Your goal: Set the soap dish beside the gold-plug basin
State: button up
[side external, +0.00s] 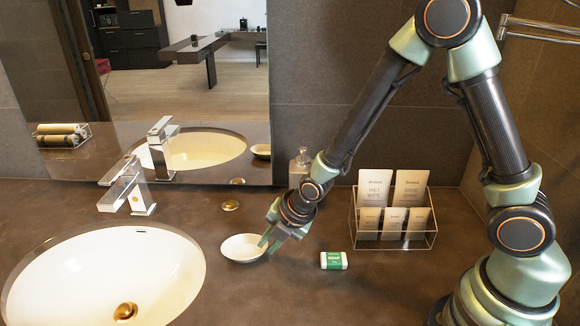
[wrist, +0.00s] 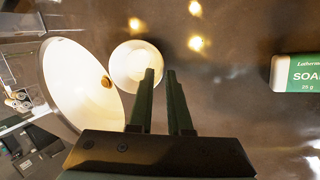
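The soap dish (side external: 243,248) is a small, shallow white round dish on the dark counter, right of the basin. The white oval basin (side external: 60,265) has a gold plug (side external: 125,311) and fills the lower left. My gripper (side external: 269,241) points down at the dish's right edge. In the wrist view, the basin (wrist: 82,75) is left of the dish (wrist: 135,62), with dark counter between them. There my gripper (wrist: 160,72) shows two fingers with a gap between them. The left finger overlaps the dish's right part and the right finger is outside its rim. I cannot tell whether either touches.
A green-and-white soap box (side external: 334,261) lies right of the gripper. A clear rack of packets (side external: 392,215) stands behind it. A dispenser (side external: 299,168), a small gold disc (side external: 231,205) and the chrome faucet (side external: 128,190) are farther back. The front counter is clear.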

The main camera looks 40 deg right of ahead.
jog(key=s+d+r+m, duration=0.4)
jog(key=r+m, duration=0.3)
jog(key=s+d+r+m+h, duration=0.1)
jog(key=s+d+r+m, duration=0.2)
jog(key=r+m, duration=0.5)
jog(key=s+d+r+m, duration=0.4)
jog(key=s+r+m, duration=0.1)
jog(key=r+m, duration=0.2)
jog(key=shift+d+r+m+h, duration=0.15)
jog(key=shift+d+m+h, duration=0.2)
jog(key=shift+m, duration=0.35)
jog(key=shift+s, duration=0.1)
dwell(0.3)
